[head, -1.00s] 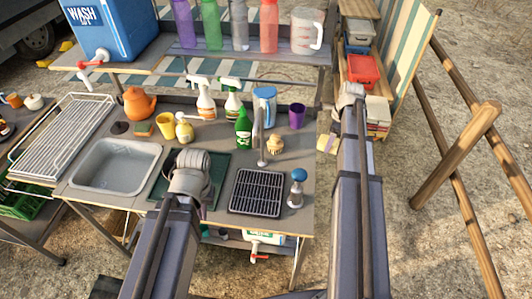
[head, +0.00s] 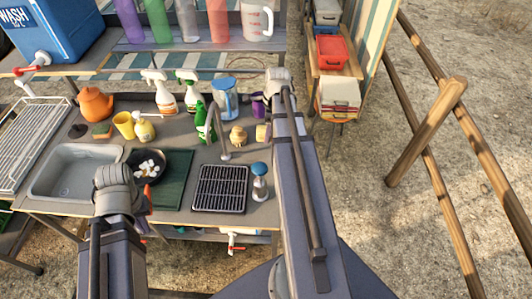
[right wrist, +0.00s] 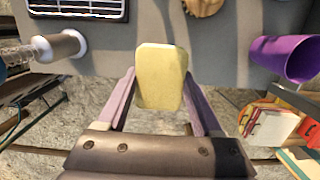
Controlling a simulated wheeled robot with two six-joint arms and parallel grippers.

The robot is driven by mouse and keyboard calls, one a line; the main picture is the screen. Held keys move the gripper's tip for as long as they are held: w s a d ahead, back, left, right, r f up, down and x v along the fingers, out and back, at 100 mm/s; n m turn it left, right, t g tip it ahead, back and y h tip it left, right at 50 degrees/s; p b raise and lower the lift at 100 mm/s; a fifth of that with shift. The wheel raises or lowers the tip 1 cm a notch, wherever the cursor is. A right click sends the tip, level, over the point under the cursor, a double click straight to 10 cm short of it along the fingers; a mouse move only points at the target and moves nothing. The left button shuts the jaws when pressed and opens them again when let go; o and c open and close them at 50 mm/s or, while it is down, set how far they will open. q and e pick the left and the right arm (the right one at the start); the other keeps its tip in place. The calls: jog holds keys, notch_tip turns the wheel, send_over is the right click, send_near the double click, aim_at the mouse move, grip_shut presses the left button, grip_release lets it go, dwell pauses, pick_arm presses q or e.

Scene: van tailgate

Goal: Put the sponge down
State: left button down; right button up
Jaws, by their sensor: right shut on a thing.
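A pale yellow sponge (right wrist: 160,76) is held between the two fingers of my right gripper (right wrist: 160,100) in the right wrist view. In the head view the sponge (head: 261,133) shows small beside my right gripper (head: 277,100), at the right end of the grey counter (head: 215,155). In the right wrist view its far end overlaps the counter's edge, and ground shows on both sides of it. I cannot tell its height. My left gripper (head: 118,190) is in front of a dark pan (head: 158,178) holding white pieces; its fingers are hidden.
Some counter between brush and rack is clear.

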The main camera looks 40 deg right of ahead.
aim_at(266, 154)
jog(key=shift+w+f+b, duration=0.1)
jog(key=shift+f+b, duration=0.35)
jog(key=shift+f, duration=0.05)
notch_tip(266, 154, down, 9)
jog(key=b, duration=0.9)
jog(key=shift+f, duration=0.1)
jog(key=shift+f+b, duration=0.15)
jog(key=shift+b, duration=0.15)
jog(key=o, duration=1.2)
jog(key=r+p, duration=0.8)
jog(key=s+d+r+p, duration=0.1)
jog(key=r+p, duration=0.3)
jog(key=shift+d+r, duration=0.1)
jog(key=shift+r, duration=0.1)
